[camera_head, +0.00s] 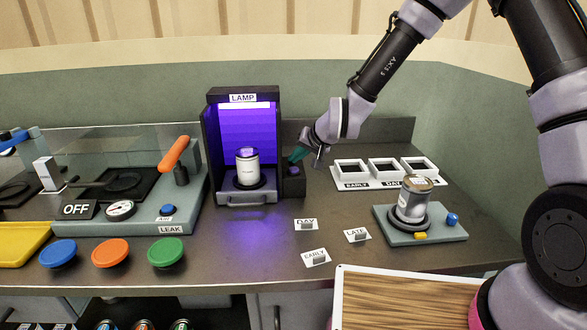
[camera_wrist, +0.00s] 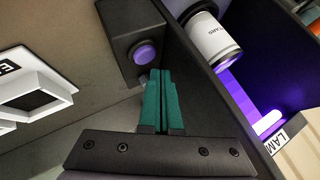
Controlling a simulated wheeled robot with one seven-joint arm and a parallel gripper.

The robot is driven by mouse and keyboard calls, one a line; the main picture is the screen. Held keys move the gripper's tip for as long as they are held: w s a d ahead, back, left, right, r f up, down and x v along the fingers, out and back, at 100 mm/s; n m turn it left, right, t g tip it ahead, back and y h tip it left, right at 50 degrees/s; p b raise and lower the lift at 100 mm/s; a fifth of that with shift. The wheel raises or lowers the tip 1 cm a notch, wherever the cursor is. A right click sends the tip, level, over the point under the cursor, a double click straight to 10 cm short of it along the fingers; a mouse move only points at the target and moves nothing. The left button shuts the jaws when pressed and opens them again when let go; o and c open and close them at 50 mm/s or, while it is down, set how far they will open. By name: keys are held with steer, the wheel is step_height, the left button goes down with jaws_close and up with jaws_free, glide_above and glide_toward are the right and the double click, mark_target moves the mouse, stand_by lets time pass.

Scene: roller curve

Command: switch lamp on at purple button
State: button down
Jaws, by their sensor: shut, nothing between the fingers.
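The lamp booth (camera_head: 262,98) is a dark box with a LAMP label, and its inside glows purple. A white canister with a purple-lit top (camera_head: 247,168) stands upright inside it. The purple button (camera_head: 294,170) sits on a small dark block at the booth's right side; it also shows in the wrist view (camera_wrist: 145,54). My gripper (camera_head: 296,156) has green fingers and is shut and empty. In the wrist view the fingertips (camera_wrist: 159,74) are close beside the button, with a small gap showing between them and the button.
The booth's side wall stands close to my fingers. White square trays (camera_head: 385,169) are at the right, behind a grey stand (camera_head: 443,228) with a metal can. Label cards (camera_head: 306,224) lie in front. A leak tester (camera_head: 150,215) is left of the booth.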

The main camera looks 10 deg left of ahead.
mark_target(297, 170)
step_height(297, 170, up, 6)
stand_by(0.6)
steer(key=s+d+r+m+t+h, duration=0.1)
steer(key=s+d+r+h, duration=0.1)
steer(key=d+r, duration=0.75)
steer(key=s+d+r+h, duration=0.2)
steer(key=d+r, duration=0.5)
steer(key=d, duration=0.6)
steer(key=s+d+r+m, duration=0.2)
steer(key=s+d+r, duration=0.1)
steer(key=s+d, duration=0.4)
steer(key=s+d+r+m+h, duration=0.1)
steer(key=s+d+r, duration=0.3)
steer(key=s+d, duration=0.4)
steer(key=shift+s+d+m, duration=0.3)
steer(key=shift+s+m, duration=0.3)
steer(key=shift+s, duration=0.2)
